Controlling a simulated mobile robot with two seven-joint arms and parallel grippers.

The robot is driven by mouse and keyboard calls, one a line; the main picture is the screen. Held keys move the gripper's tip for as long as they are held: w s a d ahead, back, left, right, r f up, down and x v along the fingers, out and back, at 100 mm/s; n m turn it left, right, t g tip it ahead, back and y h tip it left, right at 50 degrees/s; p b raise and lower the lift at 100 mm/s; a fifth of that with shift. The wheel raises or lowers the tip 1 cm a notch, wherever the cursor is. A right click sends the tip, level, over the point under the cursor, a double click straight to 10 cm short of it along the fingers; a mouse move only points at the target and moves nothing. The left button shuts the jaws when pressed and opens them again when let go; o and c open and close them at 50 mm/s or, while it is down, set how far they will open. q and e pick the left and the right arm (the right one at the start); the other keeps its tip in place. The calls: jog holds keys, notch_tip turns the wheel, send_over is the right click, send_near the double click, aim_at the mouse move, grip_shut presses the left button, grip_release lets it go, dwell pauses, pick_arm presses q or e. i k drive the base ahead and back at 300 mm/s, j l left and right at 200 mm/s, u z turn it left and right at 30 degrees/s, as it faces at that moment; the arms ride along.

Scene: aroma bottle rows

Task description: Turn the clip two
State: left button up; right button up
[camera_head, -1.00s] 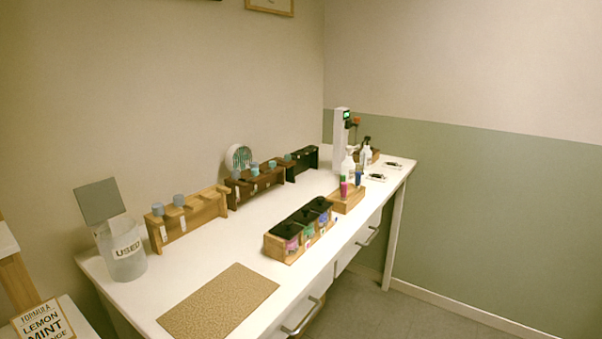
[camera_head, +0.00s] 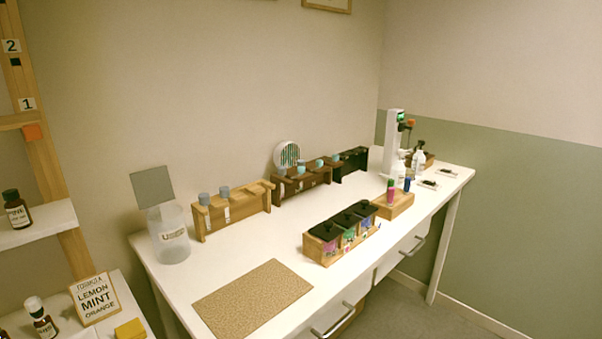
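A wooden post (camera_head: 37,155) stands at the far left and carries a number plate "2" (camera_head: 11,46) near the top. A small dark square piece (camera_head: 15,62) sits just below that plate; it is too small to tell its shape or which way it is turned. Lower on the post is a plate "1" (camera_head: 27,103) with an orange clip-like piece (camera_head: 32,131) below it. Neither of my grippers shows in the head view.
A shelf (camera_head: 40,224) with a dark bottle (camera_head: 15,209) is beside the post. Below are a "lemon mint orange" sign (camera_head: 95,298) and another bottle (camera_head: 40,317). The white table (camera_head: 250,245) holds a clear "used" bin (camera_head: 169,240), wooden racks (camera_head: 236,208) and a cork mat (camera_head: 252,298).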

aim_at(319, 163)
jog(key=u, duration=0.5)
jog(key=i+l+u, duration=0.1)
jog(key=l+u, duration=0.6)
jog(key=u, duration=0.2)
jog(key=l+u, duration=0.4)
jog(key=l, duration=0.5)
jog(key=k+l, duration=0.1)
jog(key=l, duration=0.3)
jog(key=k+l+u, duration=0.15)
jog(key=l, duration=0.3)
